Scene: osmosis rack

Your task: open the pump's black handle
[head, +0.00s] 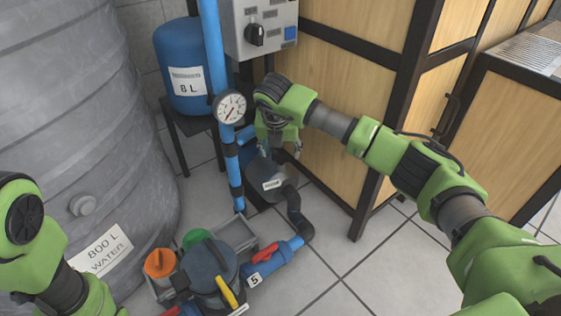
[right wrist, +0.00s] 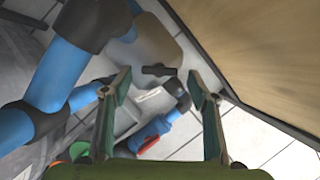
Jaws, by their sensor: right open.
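The pump (head: 267,180) is a dark grey rounded body with a white label, standing low between the blue pipes and the wooden cabinet. In the right wrist view a short black handle (right wrist: 158,71) lies at the pump's grey body (right wrist: 155,45). My right gripper (head: 286,150) hangs fingers-down just above the pump. In the wrist view the right gripper (right wrist: 160,82) is open, one finger on each side of the handle in the picture, with nothing held. In the head view the handle is hidden or too small to make out. Only my left arm shows, not its gripper.
A vertical blue pipe (head: 214,70) with a pressure gauge (head: 230,107) stands left of my right gripper. The wooden cabinet (head: 340,75) is close on its right. A grey water tank (head: 75,120) fills the left. A blue valve with a red lever (head: 268,250) lies in front.

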